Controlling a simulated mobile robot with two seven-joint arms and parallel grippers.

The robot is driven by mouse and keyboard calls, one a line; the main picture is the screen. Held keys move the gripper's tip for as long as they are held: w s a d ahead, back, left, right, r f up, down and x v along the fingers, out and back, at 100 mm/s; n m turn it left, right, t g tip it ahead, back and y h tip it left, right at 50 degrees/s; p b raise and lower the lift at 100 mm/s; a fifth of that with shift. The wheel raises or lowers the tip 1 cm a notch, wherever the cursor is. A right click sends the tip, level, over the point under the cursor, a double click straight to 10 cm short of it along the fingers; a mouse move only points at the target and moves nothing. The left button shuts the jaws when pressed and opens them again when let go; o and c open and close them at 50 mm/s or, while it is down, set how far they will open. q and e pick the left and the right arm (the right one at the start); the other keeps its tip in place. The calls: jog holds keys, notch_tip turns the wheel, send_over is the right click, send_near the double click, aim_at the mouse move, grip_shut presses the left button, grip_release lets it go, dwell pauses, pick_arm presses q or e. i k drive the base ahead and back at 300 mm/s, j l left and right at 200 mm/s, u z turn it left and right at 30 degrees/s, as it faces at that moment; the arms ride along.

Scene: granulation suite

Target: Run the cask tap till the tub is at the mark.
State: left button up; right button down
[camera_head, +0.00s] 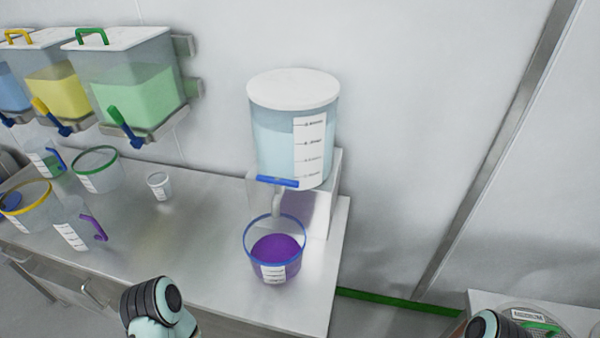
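The cask (275,145) is a clear round vessel with a white lid, pale blue liquid and a white scale label. It stands on a raised metal stand at the back of the bench. Its tap has a blue handle (277,182) lying crosswise over a grey spout (276,206). The tub (249,262), clear with a blue rim, is upright under the spout and holds purple contents. A white label with marks (273,273) is on its front; the marks are too small to read. I cannot tell whether liquid is running. My arms show at the bottom edge, but neither gripper is visible.
Wall bins with yellow (62,92) and green (140,95) contents hang at the upper left. A green-rimmed tub (97,170), a small cup (159,186) and a jug with a purple handle (72,231) stand on the left bench. The bench between them and the tub is clear.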

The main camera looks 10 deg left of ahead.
aim_at(278, 181)
jog(key=j+z, duration=0.25)
jog(key=z, duration=0.15)
jog(key=k+j+z, duration=0.1)
jog(key=z, duration=0.35)
jog(key=k+j+z, duration=0.15)
jog(key=j+z, duration=0.25)
jog(key=k+j+z, duration=0.55)
jog(key=k, duration=0.2)
jog(key=k+j, duration=0.5)
jog(key=k, duration=0.2)
jog(key=i, duration=0.85)
